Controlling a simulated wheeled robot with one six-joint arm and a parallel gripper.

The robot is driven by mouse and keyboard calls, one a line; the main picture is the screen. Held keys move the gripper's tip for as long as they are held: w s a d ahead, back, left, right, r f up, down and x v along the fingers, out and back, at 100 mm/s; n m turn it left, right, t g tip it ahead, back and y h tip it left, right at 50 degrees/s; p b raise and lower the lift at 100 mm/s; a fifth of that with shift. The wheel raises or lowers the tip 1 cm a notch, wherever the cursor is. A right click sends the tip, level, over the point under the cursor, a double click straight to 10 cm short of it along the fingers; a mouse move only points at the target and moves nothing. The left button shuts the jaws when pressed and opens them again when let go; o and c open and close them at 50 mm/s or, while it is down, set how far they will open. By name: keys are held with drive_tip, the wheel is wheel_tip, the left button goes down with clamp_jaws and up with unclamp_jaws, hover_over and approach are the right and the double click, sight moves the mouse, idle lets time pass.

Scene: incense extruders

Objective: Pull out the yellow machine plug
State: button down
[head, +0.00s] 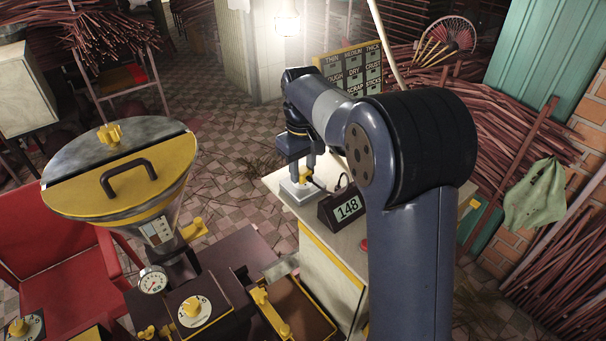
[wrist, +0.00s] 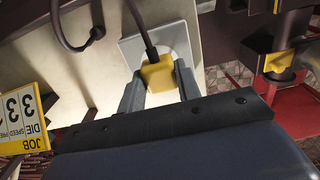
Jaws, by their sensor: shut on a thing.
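The yellow plug (wrist: 158,75) is between the two fingers of my gripper (wrist: 158,88) in the wrist view. A dark cable runs up from the plug. Behind it is a pale socket plate (wrist: 128,46), and the plug appears against it or very close; I cannot tell how deep it sits. In the head view my gripper (head: 304,176) points down over the pale socket box (head: 299,192) on the cabinet top, with a bit of the yellow plug (head: 306,175) showing. My gripper is shut on the plug.
A red chair (head: 50,250) and bundles of sticks (head: 500,130) surround the area.

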sight(303, 170)
drive_tip(key=shift+r+p, duration=2.3)
drive_tip(key=shift+r, duration=0.2)
